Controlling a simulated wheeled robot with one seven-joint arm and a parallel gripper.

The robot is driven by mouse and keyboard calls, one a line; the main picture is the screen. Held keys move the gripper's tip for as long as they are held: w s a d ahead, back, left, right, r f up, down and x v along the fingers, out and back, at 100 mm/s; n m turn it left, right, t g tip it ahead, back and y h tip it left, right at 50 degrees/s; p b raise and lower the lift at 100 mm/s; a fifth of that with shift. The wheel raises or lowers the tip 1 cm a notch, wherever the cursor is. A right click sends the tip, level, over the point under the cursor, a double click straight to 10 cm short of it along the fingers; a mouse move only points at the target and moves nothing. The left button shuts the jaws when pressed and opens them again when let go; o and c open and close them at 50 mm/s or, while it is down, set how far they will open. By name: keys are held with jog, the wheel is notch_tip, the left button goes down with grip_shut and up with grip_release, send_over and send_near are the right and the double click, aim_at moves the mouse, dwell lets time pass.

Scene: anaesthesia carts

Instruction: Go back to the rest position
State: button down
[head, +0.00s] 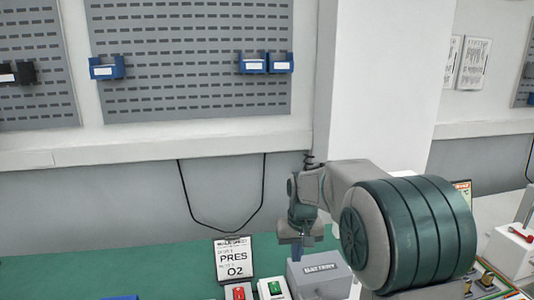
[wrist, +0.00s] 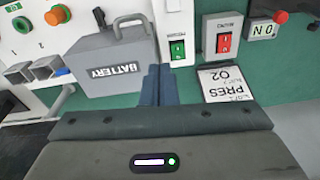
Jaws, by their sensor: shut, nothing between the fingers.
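My gripper (head: 301,243) hangs at the end of my arm over the green work surface (head: 90,270), in front of the wall. In the wrist view my gripper (wrist: 157,85) has its two dark fingers pressed together with nothing between them. Below and beside the fingers is a grey box marked BATTERY (wrist: 110,62), which shows in the head view as a grey block (head: 318,275). The fingers appear apart from it. My arm hides part of the surface at the right of the head view.
A sign reading PRES O2 (head: 234,260) stands on the surface. Beside it are a red switch (wrist: 223,42) and a green switch (wrist: 177,48). Blue bins (head: 106,67) hang on the perforated wall panel. A white pillar (head: 380,80) stands behind my arm.

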jog(key=s+d+r+t, duration=0.1)
jog(key=s+d+r, duration=0.1)
jog(key=s, duration=1.1)
jog(key=s+d+r+m+t, duration=0.1)
jog(key=s+d, duration=0.4)
jog(key=s, duration=0.8)
jog(key=shift+s+r+t, duration=0.15)
jog(key=shift+r+t, duration=0.15)
jog(key=shift+r, duration=0.4)
